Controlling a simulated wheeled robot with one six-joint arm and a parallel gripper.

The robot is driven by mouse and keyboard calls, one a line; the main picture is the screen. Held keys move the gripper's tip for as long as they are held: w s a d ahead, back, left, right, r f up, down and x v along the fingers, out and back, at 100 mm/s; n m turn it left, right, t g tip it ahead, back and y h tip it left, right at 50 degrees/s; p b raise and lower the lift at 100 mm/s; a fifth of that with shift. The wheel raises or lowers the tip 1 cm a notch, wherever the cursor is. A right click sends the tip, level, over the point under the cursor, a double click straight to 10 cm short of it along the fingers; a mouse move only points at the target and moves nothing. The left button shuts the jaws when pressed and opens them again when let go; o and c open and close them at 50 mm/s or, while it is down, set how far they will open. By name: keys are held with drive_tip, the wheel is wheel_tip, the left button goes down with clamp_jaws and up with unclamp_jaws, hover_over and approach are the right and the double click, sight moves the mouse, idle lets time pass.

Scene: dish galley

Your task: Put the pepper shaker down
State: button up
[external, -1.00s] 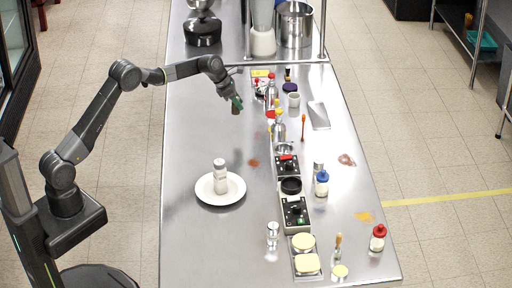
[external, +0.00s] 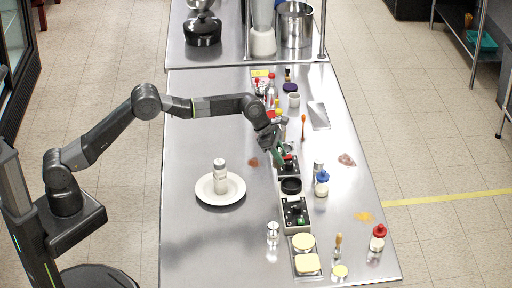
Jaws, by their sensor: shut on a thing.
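My gripper (external: 276,148) is over the row of items along the middle of the steel counter (external: 215,130), by the far black control box (external: 287,167). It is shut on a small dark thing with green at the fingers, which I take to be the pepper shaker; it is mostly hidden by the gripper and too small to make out. I cannot tell whether it touches anything below. A white plate (external: 207,201) lies on the counter to the left and nearer, with a pale grey-capped bottle (external: 220,178) standing on it.
The counter's left part is mostly clear.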

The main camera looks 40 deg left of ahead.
drive_tip(key=s+d+m+g, duration=0.1)
drive_tip(key=s+d+m, duration=0.1)
drive_tip(key=s+d, duration=1.05)
drive_tip(key=s+d+m+g, duration=0.1)
drive_tip(key=s+d, duration=0.9)
drive_tip(key=s, duration=0.5)
drive_tip(key=shift+h, duration=0.4)
drive_tip(key=shift+s+d+f+p, duration=0.1)
drive_tip(key=shift+s+f+p, duration=0.2)
drive_tip(key=shift+f, duration=1.3)
drive_tip(key=shift+s+a+f+p, duration=0.1)
drive_tip(key=shift+s+f+p, duration=0.2)
drive_tip(key=shift+f, duration=1.35)
drive_tip(key=shift+s+d+f+p, duration=0.15)
drive_tip(key=shift+f+p, duration=0.2)
drive_tip(key=shift+f, duration=1.25)
drive_tip(key=shift+f, duration=0.15)
drive_tip(key=o, duration=1)
